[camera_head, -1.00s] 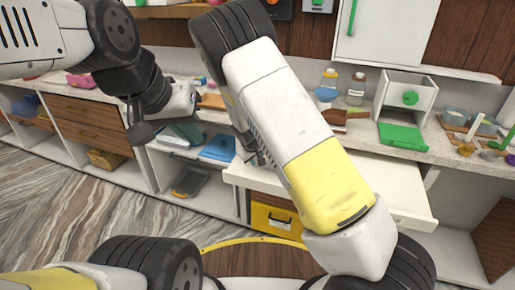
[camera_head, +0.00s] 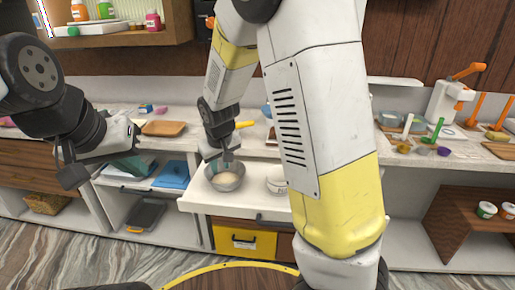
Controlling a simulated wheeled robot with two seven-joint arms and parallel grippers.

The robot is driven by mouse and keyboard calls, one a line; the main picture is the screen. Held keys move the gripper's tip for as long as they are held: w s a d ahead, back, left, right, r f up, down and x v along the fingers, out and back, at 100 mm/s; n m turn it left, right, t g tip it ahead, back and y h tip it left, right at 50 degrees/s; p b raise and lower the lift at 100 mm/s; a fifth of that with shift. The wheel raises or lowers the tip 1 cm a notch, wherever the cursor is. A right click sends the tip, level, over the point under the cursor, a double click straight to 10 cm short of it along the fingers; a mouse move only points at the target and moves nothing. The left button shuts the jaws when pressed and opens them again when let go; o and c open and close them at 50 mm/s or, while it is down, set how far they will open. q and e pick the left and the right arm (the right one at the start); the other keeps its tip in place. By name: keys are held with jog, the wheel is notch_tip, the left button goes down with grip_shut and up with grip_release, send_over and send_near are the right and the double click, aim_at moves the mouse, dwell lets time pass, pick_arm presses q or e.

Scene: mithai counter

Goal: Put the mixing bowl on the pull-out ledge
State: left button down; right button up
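The mixing bowl (camera_head: 238,183), a small grey bowl with pale contents, appears upright over the white pull-out ledge (camera_head: 206,203), left of its middle. Whether its base touches the ledge is hard to tell. My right gripper (camera_head: 224,163) points down at the bowl's back rim and overlaps it. Its fingertips are small and partly hidden, so I cannot tell whether they are closed on the rim. My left gripper (camera_head: 72,172) hangs at the left in front of the lower shelves, with nothing visible in it. Its finger gap is unclear.
A yellow drawer (camera_head: 244,241) is below. Trays and a juicer (camera_head: 450,104) stand on the counter behind. The ledge's front strip is bare.

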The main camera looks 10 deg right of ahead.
jog(key=s+d+r+m, duration=0.1)
jog(key=s+d+r, duration=0.3)
jog(key=s, duration=0.3)
jog(key=s+d+r+m+t+y, duration=0.1)
jog(key=s+d+r, duration=0.3)
jog(key=s+r, duration=0.3)
jog(key=s+d+r+m, duration=0.2)
jog(key=s+d+r, duration=0.2)
jog(key=s, duration=0.4)
jog(key=shift+d+r+y, duration=0.35)
jog(key=shift+r+y, duration=0.05)
jog(key=shift+r, duration=0.5)
jog(key=shift+d, duration=0.1)
